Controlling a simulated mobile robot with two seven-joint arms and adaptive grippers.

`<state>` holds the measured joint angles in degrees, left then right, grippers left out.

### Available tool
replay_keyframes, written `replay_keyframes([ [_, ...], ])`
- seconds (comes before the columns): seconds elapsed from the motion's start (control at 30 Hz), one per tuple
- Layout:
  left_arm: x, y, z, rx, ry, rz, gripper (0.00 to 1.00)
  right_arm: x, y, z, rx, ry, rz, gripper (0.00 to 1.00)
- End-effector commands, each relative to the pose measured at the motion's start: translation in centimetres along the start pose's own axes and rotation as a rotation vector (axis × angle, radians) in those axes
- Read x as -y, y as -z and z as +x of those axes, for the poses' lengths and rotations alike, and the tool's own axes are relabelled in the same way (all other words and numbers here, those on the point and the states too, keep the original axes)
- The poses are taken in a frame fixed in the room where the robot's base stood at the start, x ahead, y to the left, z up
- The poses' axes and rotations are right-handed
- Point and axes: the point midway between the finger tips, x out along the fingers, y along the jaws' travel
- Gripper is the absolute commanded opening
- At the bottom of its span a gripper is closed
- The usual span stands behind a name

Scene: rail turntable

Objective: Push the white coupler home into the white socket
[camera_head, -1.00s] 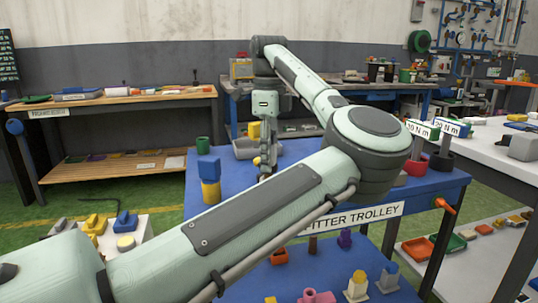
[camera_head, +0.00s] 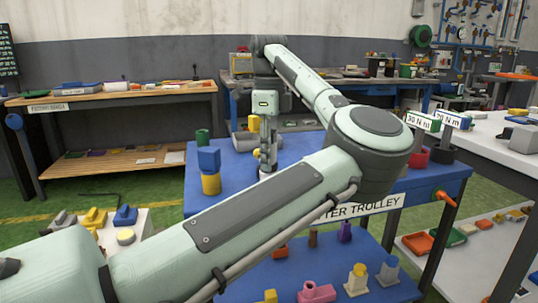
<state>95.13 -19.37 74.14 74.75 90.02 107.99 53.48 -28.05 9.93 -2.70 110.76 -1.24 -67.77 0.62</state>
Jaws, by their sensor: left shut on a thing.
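My left gripper (camera_head: 266,160) points straight down over the blue top of the fitter trolley (camera_head: 232,172). It is shut on a small pale piece (camera_head: 264,174) at its fingertips, apparently the white coupler; only a little of it shows above my upper arm. The white socket cannot be made out; my arm covers much of the trolley top in front of the gripper. My right gripper is not in view.
Several coloured fittings, including a pink one (camera_head: 317,293), sit on the lower shelf.

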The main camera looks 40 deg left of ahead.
Motion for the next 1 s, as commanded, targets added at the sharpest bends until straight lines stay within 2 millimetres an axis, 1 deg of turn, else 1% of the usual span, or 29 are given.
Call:
replay_keyframes([
  [0.13,-0.1,0.0,0.3,-0.001,-0.006,0.0,0.0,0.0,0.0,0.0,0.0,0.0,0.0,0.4],
  [0.17,-0.1,0.0,0.3,-0.001,-0.006,0.0,0.36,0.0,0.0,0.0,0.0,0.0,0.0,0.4],
  [0.33,-0.1,0.0,0.3,-0.001,-0.005,0.0,0.57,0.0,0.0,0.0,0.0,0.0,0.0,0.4],
  [0.6,-0.1,0.0,0.2,-0.001,-0.005,0.0,0.58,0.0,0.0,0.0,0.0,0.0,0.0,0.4],
  [0.73,0.0,0.1,-0.6,-0.002,-0.003,0.001,0.58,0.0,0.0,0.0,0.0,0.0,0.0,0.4],
  [0.87,0.0,0.0,-2.6,-0.002,0.0,0.001,0.58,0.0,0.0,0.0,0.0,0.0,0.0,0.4],
  [1.0,0.0,0.0,-5.8,-0.002,0.0,0.001,0.58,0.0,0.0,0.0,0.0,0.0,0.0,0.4],
])
